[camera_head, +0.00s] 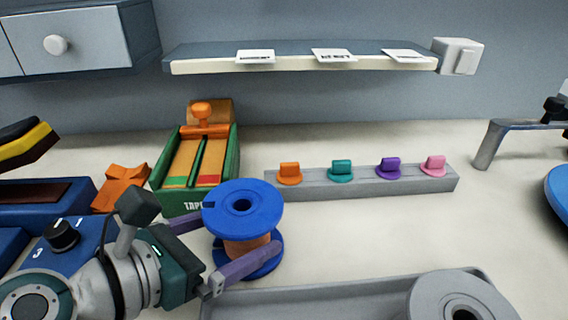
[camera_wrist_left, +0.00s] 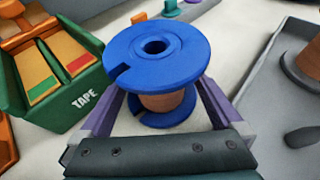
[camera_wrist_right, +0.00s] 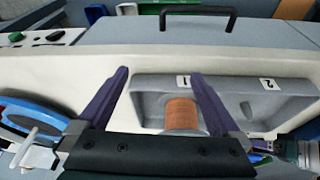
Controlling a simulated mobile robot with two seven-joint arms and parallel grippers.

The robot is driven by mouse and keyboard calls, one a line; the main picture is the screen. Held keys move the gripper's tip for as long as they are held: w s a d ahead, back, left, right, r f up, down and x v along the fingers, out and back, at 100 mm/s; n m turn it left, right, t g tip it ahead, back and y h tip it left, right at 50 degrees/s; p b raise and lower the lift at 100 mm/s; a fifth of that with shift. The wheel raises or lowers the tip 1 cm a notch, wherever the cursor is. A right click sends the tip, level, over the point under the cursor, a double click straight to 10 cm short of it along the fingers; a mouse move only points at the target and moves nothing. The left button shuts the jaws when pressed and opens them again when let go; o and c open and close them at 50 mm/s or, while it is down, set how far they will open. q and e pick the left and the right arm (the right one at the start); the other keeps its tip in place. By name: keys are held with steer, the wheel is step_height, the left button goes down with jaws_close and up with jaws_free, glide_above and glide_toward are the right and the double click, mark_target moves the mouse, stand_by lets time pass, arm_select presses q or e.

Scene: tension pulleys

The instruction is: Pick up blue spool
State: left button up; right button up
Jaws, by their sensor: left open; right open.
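The blue spool (camera_head: 243,207) stands upright on the table, with blue flanges and a copper-coloured winding between them. My left gripper (camera_head: 212,252) is open, with its purple fingers on either side of the spool at the height of the winding. In the left wrist view the spool (camera_wrist_left: 158,55) stands between the two spread fingers (camera_wrist_left: 160,108). Whether the fingers touch it I cannot tell. My right gripper (camera_wrist_right: 160,75) is open in the right wrist view, over a grey tray (camera_wrist_right: 225,88) that holds a copper-wound spool (camera_wrist_right: 181,112). The right gripper is not in the head view.
A green tape box (camera_head: 163,203) stands just behind and left of the spool. A grey rack (camera_head: 362,184) with several coloured knobs is behind right. A grey tray (camera_head: 330,292) with a grey spool (camera_head: 462,297) lies in front right. A shelf (camera_head: 300,62) hangs above.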

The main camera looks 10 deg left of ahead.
arm_select(q)
steer(key=shift+x, duration=0.85)
steer(key=shift+c, duration=0.4)
jaws_close()
